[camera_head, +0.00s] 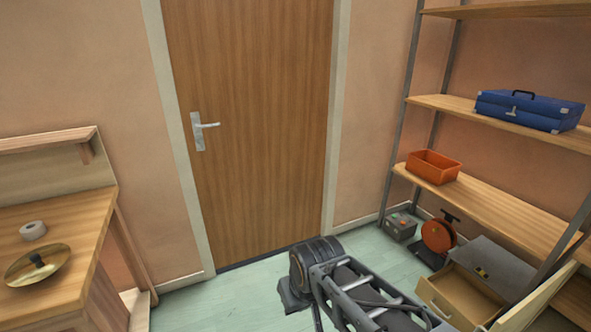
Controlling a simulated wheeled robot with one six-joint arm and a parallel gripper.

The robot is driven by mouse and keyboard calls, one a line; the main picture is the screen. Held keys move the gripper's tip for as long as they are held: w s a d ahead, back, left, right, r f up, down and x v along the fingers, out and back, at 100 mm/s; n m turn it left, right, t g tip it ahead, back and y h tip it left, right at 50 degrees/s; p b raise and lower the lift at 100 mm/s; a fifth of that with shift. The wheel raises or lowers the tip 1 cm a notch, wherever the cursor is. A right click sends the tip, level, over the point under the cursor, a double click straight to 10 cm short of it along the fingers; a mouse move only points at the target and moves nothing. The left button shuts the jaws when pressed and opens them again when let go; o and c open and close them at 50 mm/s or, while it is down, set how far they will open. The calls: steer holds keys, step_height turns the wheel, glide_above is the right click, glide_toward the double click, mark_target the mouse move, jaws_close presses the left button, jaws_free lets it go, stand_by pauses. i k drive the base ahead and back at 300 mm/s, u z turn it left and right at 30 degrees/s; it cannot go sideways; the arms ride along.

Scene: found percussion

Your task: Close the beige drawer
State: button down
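The beige drawer (437,301) is at the lower right, low near the floor. It is pulled out from a grey cabinet (494,262), and its inside shows from above. My arm rises from the bottom edge just left of the drawer, and part of it is close to the drawer's left side in the picture. I cannot tell if they touch. The end of my arm with the gripper is not clearly visible.
A light panel (540,299) stands right of the drawer. An orange reel (437,236) and a grey box (399,227) sit behind, under shelves holding an orange bin (433,167) and a blue case (530,110). A workbench (75,225) is left. Floor before the door (250,130) is clear.

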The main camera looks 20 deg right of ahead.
mark_target(457, 297)
steer(key=z, duration=0.4)
steer(key=i, duration=1.05)
steer(key=z, duration=1.5)
steer(key=i, duration=0.75)
steer(key=z, duration=0.6)
